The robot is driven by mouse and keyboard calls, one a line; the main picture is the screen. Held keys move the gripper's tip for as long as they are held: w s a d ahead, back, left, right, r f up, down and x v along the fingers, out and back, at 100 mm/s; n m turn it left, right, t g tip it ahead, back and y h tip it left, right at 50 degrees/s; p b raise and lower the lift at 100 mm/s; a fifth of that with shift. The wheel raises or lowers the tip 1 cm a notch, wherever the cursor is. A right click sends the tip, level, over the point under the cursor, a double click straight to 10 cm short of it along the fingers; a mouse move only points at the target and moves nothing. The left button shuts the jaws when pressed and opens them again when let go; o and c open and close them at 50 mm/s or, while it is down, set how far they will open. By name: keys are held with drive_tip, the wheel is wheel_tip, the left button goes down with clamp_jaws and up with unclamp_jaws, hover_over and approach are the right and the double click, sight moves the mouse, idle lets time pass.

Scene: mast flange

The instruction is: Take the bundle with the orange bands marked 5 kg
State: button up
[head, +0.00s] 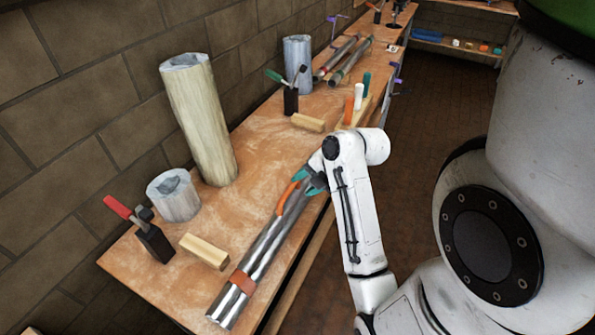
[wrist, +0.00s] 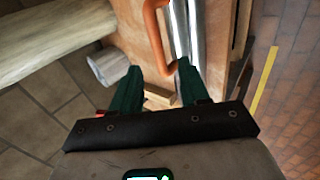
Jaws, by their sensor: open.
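A shiny silver bundle of tubes (head: 262,250) lies lengthwise along the front edge of the workbench. It has an orange band (head: 241,282) near its close end and an orange handle (head: 287,197) toward its far end. No weight mark is readable. My gripper (head: 313,181) is at the far part of the bundle, beside the handle, and partly hides it. In the wrist view my gripper (wrist: 158,76) has its green fingers apart, with nothing between the tips. The orange handle (wrist: 152,28) and silver tubes (wrist: 183,30) lie just ahead of the fingertips.
The wooden bench (head: 140,262) runs along a block wall. A tall pale column (head: 200,120), a short grey cylinder (head: 174,197), wooden blocks (head: 204,250) and tool holders (head: 154,243) stand behind the bundle. Other banded tubes (head: 350,62) lie farther back. The brick floor is clear at right.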

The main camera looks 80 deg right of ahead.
sight(291, 189)
drive_tip(key=b+x, duration=0.1)
drive_tip(key=x, duration=0.1)
drive_tip(key=b+x, duration=0.1)
drive_tip(key=x, duration=0.1)
drive_tip(key=b+x, duration=0.1)
drive_tip(key=x, duration=0.1)
drive_tip(key=shift+w+d+f, duration=0.1)
drive_tip(key=shift+d+f, duration=0.05)
drive_tip(key=shift+d, duration=0.2)
drive_tip(key=shift+b+x, duration=0.5)
drive_tip(key=shift+x, duration=0.3)
drive_tip(key=shift+w, duration=0.1)
clamp_jaws()
